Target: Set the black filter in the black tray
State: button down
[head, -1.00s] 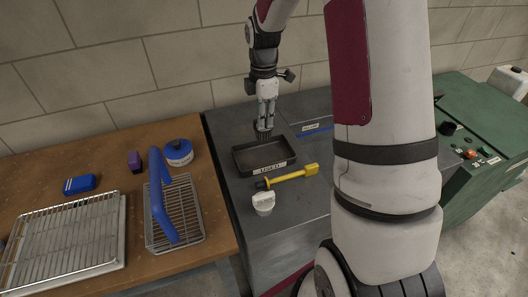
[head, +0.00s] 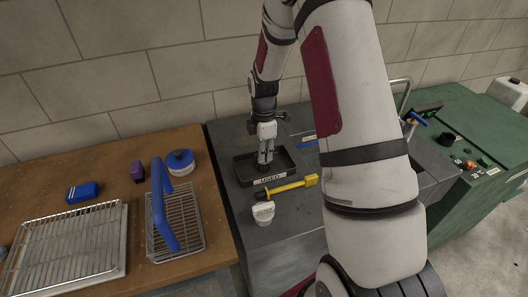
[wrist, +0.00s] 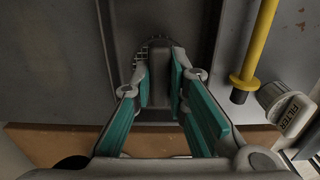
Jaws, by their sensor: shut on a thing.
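The black filter (wrist: 155,86) is a dark block with a round mesh part, seen between the fingers in the wrist view. My gripper (head: 265,160) is shut on it and points down inside the outline of the black tray (head: 284,158). The tray has a front label reading "USED" and lies on the dark grey cabinet top. In the head view my fingers mostly hide the filter. I cannot tell whether its underside touches the tray floor. In the wrist view my gripper (wrist: 160,85) has a teal-padded finger on each side of the filter.
A yellow-handled tool (head: 290,187) lies just in front of the tray. A wooden bench (head: 110,170) on the left holds wire racks, a blue-lidded tub (head: 180,162) and small boxes. A green machine (head: 470,140) stands right.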

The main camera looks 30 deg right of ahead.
jog(key=shift+f, duration=0.15)
jog(key=c, duration=1.6)
grip_release()
jog(key=shift+o, duration=0.2)
jog(key=s+a+r+m+t+b, duration=0.1)
jog(key=s+a+r, duration=0.1)
jog(key=r, duration=0.8)
jog(key=s+a+r+m, duration=0.1)
jog(key=a+r+m, duration=0.1)
jog(key=r, duration=0.7)
jog(key=s+a+r+m+t, duration=0.1)
jog(key=s+a+r+m, duration=0.2)
jog(key=s, duration=0.4)
jog(key=s+a+r+m+t, duration=0.2)
jog(key=s+a+r+m, duration=0.1)
jog(key=s+m, duration=0.2)
jog(key=s+a+r+m+t, duration=0.1)
jog(key=s+a+r+m, duration=0.2)
jog(key=s, duration=0.6)
jog(key=shift+s+a+r+m, duration=0.3)
jog(key=shift+r+m, duration=0.2)
jog(key=shift+m, duration=0.4)
